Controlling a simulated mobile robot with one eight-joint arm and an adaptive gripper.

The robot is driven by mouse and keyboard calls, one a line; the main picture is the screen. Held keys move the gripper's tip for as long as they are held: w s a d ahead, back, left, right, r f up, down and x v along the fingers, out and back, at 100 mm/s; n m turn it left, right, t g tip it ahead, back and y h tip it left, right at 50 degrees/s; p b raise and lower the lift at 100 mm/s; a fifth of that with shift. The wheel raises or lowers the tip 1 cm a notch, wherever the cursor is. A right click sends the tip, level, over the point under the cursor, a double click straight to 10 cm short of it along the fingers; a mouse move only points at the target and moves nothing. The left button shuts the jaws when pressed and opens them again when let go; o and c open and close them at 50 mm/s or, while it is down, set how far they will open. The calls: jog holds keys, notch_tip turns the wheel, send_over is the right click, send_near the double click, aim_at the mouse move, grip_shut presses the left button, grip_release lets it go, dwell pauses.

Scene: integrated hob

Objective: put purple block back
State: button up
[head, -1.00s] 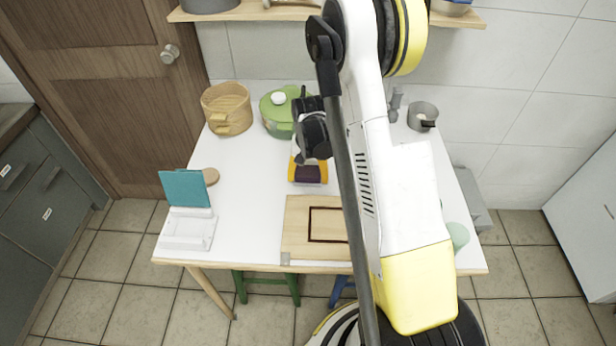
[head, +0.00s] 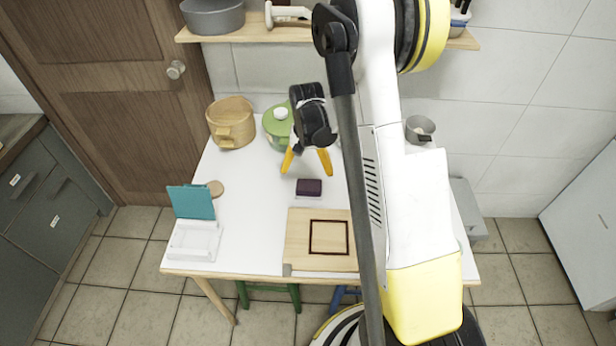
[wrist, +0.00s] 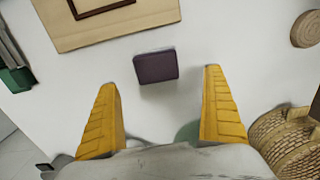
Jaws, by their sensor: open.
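The purple block (head: 309,187) lies on the white table, just behind the wooden board (head: 297,260) with a dark square outline on it. In the wrist view the purple block (wrist: 156,67) sits ahead of and between my yellow fingers, with the board (wrist: 150,18) beyond it. My gripper (head: 307,168) is open and empty above the table, its fingers spread behind the block. Its fingertips also show wide apart in the wrist view (wrist: 162,84). Nothing hides the block.
A wooden basket (head: 232,124) and a green pot (head: 277,122) stand at the back. A teal panel (head: 192,202) on a white base is at the left. A round wooden disc (head: 215,188) lies beside it. A grey pot (head: 420,129) is at back right.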

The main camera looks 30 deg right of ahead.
notch_tip(320, 180, up, 2)
jog(key=s+a+r+n+t, duration=0.1)
jog(key=s+a+r, duration=0.1)
jog(key=a+r, duration=0.35)
jog(key=s+a+r+n+t, duration=0.2)
jog(key=s+r, duration=0.1)
jog(key=r, duration=0.6)
jog(key=s+a+r+n+t, duration=0.2)
jog(key=s+a+r, duration=0.1)
jog(key=s, duration=0.3)
jog(key=s+a+r+n+t, duration=0.2)
jog(key=s+a+r, duration=0.2)
jog(key=s, duration=0.3)
jog(key=shift+s+a, duration=0.25)
jog(key=shift+a, duration=0.05)
